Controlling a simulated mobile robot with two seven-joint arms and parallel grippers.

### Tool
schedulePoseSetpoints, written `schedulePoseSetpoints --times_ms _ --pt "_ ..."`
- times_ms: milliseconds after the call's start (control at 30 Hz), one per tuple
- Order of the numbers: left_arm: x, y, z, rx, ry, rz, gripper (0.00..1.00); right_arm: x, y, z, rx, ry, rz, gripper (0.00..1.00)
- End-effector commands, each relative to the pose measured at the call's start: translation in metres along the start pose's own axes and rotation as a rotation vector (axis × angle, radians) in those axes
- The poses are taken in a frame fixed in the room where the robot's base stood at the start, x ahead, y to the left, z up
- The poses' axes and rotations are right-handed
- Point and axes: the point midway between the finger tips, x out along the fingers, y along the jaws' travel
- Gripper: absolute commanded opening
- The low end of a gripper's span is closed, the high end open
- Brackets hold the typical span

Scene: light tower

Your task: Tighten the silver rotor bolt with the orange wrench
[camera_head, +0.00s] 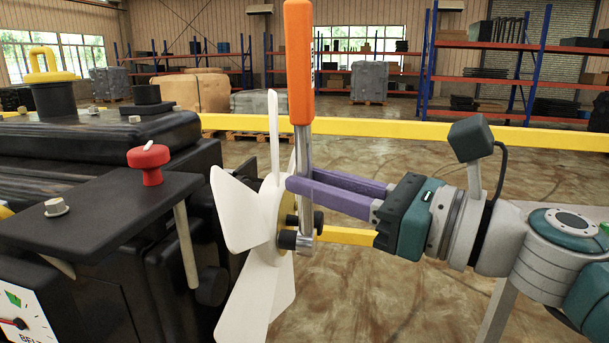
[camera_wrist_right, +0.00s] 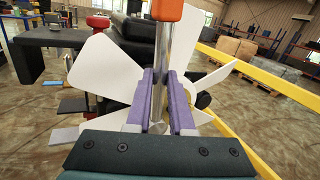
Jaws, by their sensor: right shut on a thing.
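The wrench (camera_head: 303,160) stands about upright, with its orange handle (camera_head: 299,62) on top and a silver shaft below. My right gripper (camera_head: 292,186) reaches in from the right, its purple fingers shut on the silver shaft. The shaft also shows between the fingers in the right wrist view (camera_wrist_right: 168,65). The wrench's lower end is at the hub of the white rotor (camera_head: 240,215), beside a dark bolt-like knob (camera_head: 287,240). I cannot tell whether the wrench's head is seated on the silver bolt, which I cannot make out. My left gripper is not in view.
A black engine block (camera_head: 95,150) with a red knob (camera_head: 148,160) and a gauge (camera_head: 25,322) fills the left. A yellow rail (camera_head: 400,130) runs behind the rotor. Pallets and shelves stand far back. The floor at right is clear.

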Motion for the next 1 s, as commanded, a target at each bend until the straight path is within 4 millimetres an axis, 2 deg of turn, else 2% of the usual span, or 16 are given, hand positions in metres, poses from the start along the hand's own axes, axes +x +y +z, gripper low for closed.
schedulePoseSetpoints --times_ms 33,233,633,1000 --pt "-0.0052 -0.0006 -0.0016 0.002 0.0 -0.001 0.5 0.0015 -0.0016 0.0056 0.012 -0.001 0.0 0.0" --pt "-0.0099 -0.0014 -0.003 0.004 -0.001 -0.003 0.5 0.0029 -0.0037 0.0046 0.046 0.012 0.0 0.0" --pt "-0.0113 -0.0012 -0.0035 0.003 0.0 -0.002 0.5 0.0035 -0.0041 0.0043 0.055 0.016 0.002 0.0" --pt "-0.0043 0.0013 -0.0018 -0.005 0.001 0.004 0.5 -0.0006 0.0009 0.0021 0.009 -0.004 0.003 0.0"
